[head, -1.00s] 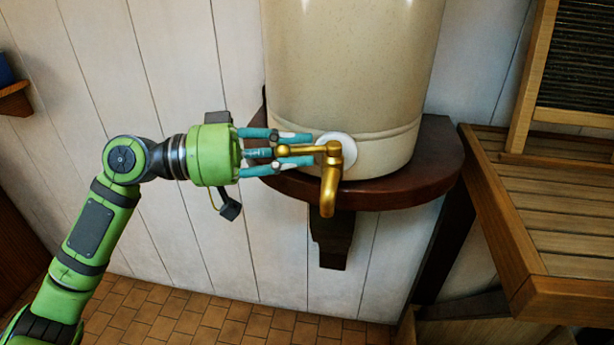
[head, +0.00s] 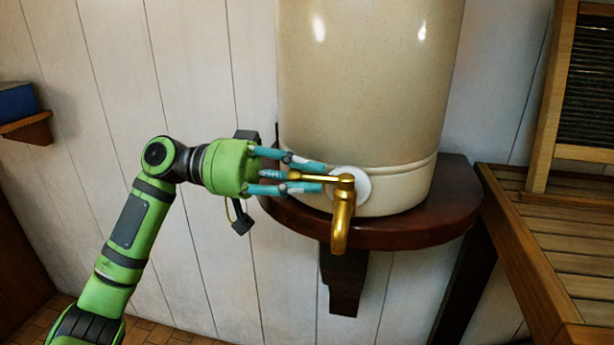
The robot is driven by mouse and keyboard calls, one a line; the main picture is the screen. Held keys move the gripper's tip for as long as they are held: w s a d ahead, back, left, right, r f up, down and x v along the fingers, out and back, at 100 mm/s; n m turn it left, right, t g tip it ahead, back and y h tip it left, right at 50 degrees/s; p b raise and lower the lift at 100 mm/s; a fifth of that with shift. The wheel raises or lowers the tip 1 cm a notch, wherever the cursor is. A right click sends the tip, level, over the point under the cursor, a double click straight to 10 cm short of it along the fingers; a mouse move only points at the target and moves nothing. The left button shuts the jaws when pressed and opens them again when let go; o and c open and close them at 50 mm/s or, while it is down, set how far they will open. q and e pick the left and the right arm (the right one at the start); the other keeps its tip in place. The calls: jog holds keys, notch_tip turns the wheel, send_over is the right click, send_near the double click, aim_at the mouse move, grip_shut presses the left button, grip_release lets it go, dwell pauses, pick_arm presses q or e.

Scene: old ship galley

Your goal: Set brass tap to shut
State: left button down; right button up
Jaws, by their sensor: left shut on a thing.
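The brass tap (head: 341,215) sticks out from a white round collar low on the front of a cream stoneware water vessel (head: 365,80). Its spout points down and its lever handle (head: 315,178) points left, roughly level. My left gripper (head: 306,178) comes in from the left with its teal fingers around the lever, shut on it. The lever's tip is partly hidden between the fingers. My right gripper is not in view.
The vessel stands on a dark rounded wooden shelf (head: 440,215) on a bracket against white plank walls. A slatted wooden counter (head: 570,235) is at the right. A small wall shelf with a blue object (head: 16,102) is at the far left.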

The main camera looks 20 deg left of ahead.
pick_arm(q)
jog(key=c, duration=1.3)
grip_release()
jog(key=shift+a, duration=0.15)
jog(key=a, duration=1.2)
jog(key=shift+s, duration=0.1)
jog(key=shift+d, duration=0.1)
